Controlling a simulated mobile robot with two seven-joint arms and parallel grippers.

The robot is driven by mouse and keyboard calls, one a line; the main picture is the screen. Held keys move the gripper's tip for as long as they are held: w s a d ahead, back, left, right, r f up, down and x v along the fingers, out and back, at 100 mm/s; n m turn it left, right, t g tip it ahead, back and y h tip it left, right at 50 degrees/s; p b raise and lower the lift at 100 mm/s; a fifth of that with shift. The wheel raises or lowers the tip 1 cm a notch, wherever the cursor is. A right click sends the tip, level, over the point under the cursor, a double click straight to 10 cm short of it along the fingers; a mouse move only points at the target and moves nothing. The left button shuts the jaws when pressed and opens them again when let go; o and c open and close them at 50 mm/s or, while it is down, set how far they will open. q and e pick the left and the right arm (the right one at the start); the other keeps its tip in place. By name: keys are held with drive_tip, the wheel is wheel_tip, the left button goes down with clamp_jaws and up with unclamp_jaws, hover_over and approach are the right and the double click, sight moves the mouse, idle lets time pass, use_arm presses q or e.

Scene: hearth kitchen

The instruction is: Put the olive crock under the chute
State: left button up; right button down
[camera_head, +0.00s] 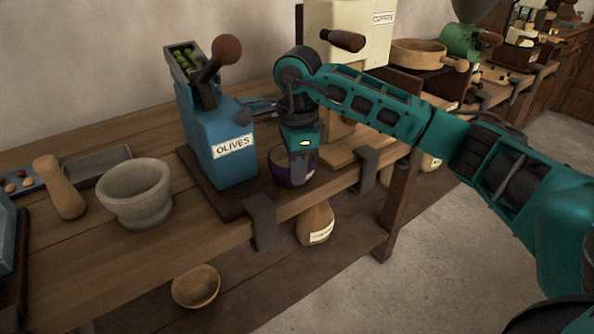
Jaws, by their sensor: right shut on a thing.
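The blue dispenser (221,140) labelled OLIVES stands upright on the bench, with green olives (184,60) in its top and a ball-ended lever. A grey chute-like part (262,110) sticks out from its right side. A dark purple crock (279,172), the likely olive crock, is just right of the dispenser, below and a little right of that part. My right gripper (299,165) points down at the crock and is shut on its near wall. The gripper hides part of the crock, and I cannot tell whether its base touches the bench. My left gripper is out of view.
A stone mortar (135,199) and wooden pestle (60,190) stand left of the dispenser. A wooden bowl (190,292) and a labelled jar (314,228) are on the lower shelf. A cream dispenser (369,60) stands behind my right arm.

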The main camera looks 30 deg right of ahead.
drive_tip(key=shift+f, duration=0.2)
drive_tip(key=c, duration=1.2)
unclamp_jaws()
wheel_tip(320, 180, up, 12)
drive_tip(key=shift+s+a+r+p, duration=0.1)
drive_tip(key=shift+s+r+p, duration=0.05)
drive_tip(key=shift+p, duration=1)
